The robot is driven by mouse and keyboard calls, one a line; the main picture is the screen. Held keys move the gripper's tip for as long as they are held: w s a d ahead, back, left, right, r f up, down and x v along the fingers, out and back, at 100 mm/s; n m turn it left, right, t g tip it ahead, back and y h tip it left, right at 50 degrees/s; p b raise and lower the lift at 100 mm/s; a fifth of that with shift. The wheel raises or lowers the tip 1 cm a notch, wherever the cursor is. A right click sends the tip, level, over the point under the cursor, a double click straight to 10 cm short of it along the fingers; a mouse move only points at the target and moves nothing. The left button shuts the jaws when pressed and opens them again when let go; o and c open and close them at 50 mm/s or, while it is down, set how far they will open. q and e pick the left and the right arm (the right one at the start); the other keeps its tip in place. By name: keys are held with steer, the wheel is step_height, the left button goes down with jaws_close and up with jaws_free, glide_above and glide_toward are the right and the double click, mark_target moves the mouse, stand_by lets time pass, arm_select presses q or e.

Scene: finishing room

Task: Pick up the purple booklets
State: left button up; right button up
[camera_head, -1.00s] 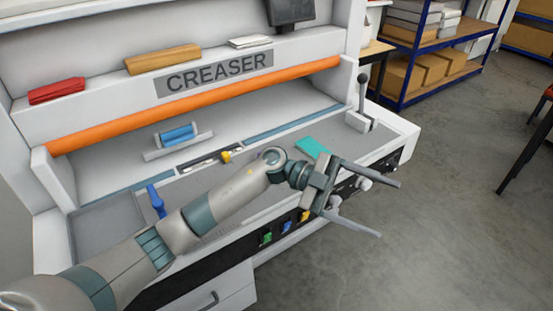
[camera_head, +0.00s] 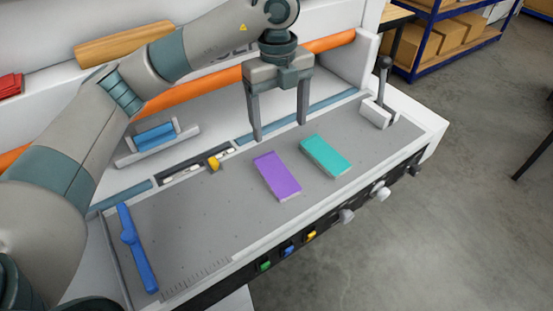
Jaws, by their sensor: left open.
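The purple booklets (camera_head: 277,176) lie as one small flat block on the grey bed of the creaser, near its middle. My left gripper (camera_head: 279,132) is above the bed, pointing down, with its two fingers spread and nothing between them. In the picture its fingertips are just above the far end of the purple booklets, apart from them. My right gripper does not show.
A teal block (camera_head: 326,156) lies to the right of the purple one with a narrow gap. A blue bar (camera_head: 137,248) is at the bed's left, a lever (camera_head: 380,95) at its right end. Coloured buttons and knobs (camera_head: 347,216) line the front edge. The bed's left middle is clear.

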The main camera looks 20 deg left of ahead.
arm_select(q)
steer(key=shift+w+a+r+y, duration=0.3)
steer(key=shift+a+r, duration=0.1)
steer(key=shift+a, duration=0.1)
steer(key=shift+s, duration=0.1)
steer(key=p, duration=0.4)
glide_above(276, 174)
step_height(276, 174, down, 11)
steer(key=shift+s+f, duration=0.1)
steer(key=shift+f, duration=0.55)
